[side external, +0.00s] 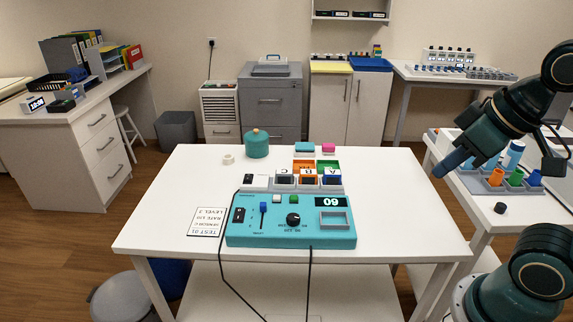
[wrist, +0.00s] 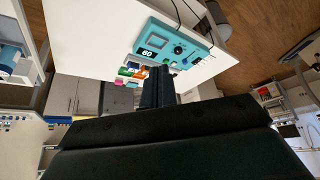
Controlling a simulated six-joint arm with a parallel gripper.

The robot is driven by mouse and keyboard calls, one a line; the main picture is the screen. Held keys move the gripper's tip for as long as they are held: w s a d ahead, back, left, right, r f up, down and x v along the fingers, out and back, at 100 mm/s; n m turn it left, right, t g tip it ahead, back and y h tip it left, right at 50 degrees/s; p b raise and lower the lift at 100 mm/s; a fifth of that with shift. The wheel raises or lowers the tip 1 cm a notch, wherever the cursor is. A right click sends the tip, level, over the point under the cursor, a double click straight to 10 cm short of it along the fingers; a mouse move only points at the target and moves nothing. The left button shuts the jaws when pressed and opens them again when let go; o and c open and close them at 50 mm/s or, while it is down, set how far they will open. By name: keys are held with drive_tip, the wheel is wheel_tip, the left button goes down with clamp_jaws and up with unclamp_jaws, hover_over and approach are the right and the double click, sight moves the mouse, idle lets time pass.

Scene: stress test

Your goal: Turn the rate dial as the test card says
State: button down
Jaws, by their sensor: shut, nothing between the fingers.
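The teal device (side external: 240,230) sits on the white table, its labels upside down in the side view. Its black round dial (side external: 293,219) is left of a display (side external: 331,202) reading 60. The dial also shows in the wrist view (wrist: 178,49). The white test card (side external: 207,222) lies left of the device; its small inverted text seems to give TEST 01, a rate of 120 and a level of 2. My gripper (side external: 440,172) is shut and empty, in the air beyond the table's right edge, well away from the dial. Its closed fingers show in the wrist view (wrist: 158,80).
A blue slider (side external: 263,208), a black switch (side external: 238,215) and white and green buttons are near the dial. A teal pot (side external: 256,144) is at the back. Black cables hang over the front edge. The table's right side is clear.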

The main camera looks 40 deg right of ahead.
drive_tip(key=c, duration=2.2)
unclamp_jaws()
drive_tip(key=c, duration=1.4)
unclamp_jaws()
drive_tip(key=shift+w, duration=0.1)
drive_tip(key=shift+c, duration=0.2)
drive_tip(key=o, duration=0.4)
drive_tip(key=shift+w+r, duration=0.15)
drive_tip(key=shift+w, duration=0.05)
drive_tip(key=shift+c, duration=0.2)
drive_tip(key=n+g, duration=0.6)
drive_tip(key=n, duration=0.3)
hover_over(293, 217)
wheel_tip(293, 217, down, 13)
drive_tip(key=shift+f, duration=6.9)
